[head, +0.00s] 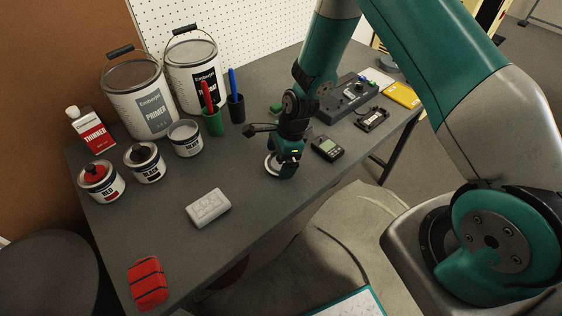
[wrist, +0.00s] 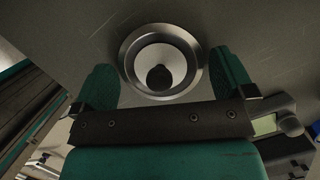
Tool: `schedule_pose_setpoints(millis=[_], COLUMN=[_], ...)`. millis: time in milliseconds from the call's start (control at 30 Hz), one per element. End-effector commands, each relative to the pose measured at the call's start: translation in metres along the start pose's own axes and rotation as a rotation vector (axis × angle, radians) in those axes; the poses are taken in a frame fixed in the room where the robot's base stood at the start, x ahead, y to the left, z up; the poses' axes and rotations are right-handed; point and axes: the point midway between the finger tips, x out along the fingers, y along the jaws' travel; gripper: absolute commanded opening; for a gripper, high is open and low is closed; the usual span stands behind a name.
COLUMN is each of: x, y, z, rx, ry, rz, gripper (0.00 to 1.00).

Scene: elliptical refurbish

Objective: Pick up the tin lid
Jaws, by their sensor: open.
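A grey meter (head: 326,148) lies close right of my gripper.

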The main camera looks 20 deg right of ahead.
Motion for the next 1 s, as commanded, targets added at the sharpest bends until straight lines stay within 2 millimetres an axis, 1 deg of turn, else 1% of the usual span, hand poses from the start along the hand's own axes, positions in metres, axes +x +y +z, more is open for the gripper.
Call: schedule_pose_setpoints(millis=[33, 67, 100, 167, 500, 667, 767, 867, 1000], x=[0.0, 0.0, 0.0, 0.0, -0.001, -0.008, -0.021, -0.042, -0.085], y=[0.0, 0.0, 0.0, 0.0, 0.0, 0.0, -0.001, -0.001, -0.002], z=[0.0, 0.0, 0.0, 0.0, 0.0, 0.002, 0.006, 0.012, 0.024], rx=[0.0, 0.0, 0.0, 0.0, 0.0, -0.001, -0.001, -0.002, -0.003], ry=[0.0, 0.0, 0.0, 0.0, 0.0, -0.001, -0.001, -0.001, -0.002], rz=[0.0, 0.0, 0.001, 0.001, 0.001, 0.0, -0.003, -0.005, -0.007], gripper=[1.0, 0.93, 0.84, 0.7, 0.69, 0.69, 0.69, 0.69, 0.69])
